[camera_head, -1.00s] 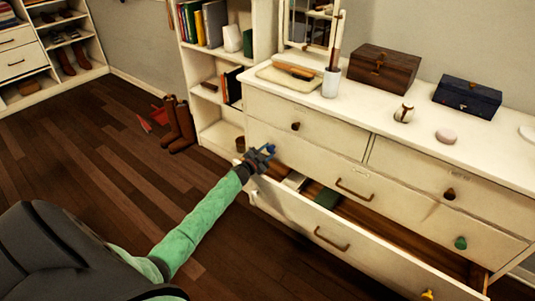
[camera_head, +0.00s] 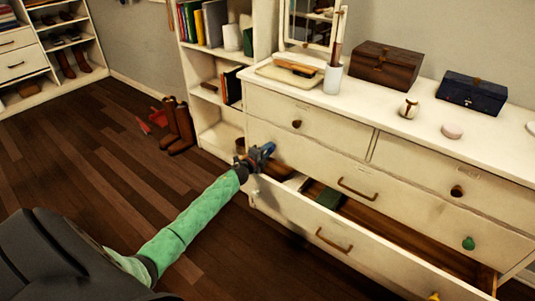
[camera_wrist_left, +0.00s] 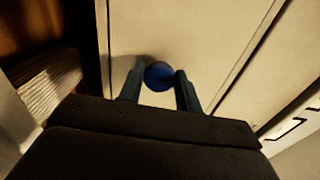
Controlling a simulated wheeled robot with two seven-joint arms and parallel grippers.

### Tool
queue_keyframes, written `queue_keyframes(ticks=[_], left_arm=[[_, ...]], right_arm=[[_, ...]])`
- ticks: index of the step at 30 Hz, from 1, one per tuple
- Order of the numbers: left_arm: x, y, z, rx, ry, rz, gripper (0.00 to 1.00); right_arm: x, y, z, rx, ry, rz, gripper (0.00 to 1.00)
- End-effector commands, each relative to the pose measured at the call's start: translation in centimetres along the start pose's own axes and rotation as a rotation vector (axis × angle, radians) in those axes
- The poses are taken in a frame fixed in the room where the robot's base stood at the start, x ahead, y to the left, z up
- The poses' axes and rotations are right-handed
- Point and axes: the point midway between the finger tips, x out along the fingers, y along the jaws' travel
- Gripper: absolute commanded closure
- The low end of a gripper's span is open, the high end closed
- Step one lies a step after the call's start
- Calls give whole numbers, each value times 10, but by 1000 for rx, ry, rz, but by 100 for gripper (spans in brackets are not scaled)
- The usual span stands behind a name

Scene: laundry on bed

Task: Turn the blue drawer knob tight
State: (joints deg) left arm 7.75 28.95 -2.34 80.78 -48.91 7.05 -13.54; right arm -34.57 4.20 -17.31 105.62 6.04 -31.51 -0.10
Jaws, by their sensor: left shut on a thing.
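The blue drawer knob (camera_wrist_left: 158,76) is on a cream drawer front and sits between the fingertips of my left gripper (camera_wrist_left: 160,88) in the left wrist view. My left gripper is shut on the knob. In the head view my left gripper (camera_head: 262,153) is at the left end of the dresser's middle drawer row, and a bit of blue shows at its tip. The gripper mostly hides the knob there. My right gripper is not in view.
An open lower drawer (camera_head: 300,215) sticks out just below my left gripper, with a few items inside. The dresser top (camera_head: 390,118) holds boxes and a cup. Brown boots (camera_head: 178,128) stand on the floor by the bookshelf. A green knob (camera_head: 468,243) is at the right.

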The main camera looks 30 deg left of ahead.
Motion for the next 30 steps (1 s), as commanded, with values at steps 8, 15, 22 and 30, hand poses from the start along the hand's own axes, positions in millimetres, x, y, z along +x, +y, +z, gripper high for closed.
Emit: queue_keyframes(ticks=[8, 15, 22, 30], left_arm=[[0, 2, -1, 233, 2, 0, 89], [0, 2, -1, 373, 2, 1, 89], [0, 2, -2, 441, 3, 1, 89], [0, 1, -2, 462, 3, 2, 89]], right_arm=[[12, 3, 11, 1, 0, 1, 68], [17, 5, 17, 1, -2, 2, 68], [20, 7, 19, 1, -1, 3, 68], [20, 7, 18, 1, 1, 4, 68]])
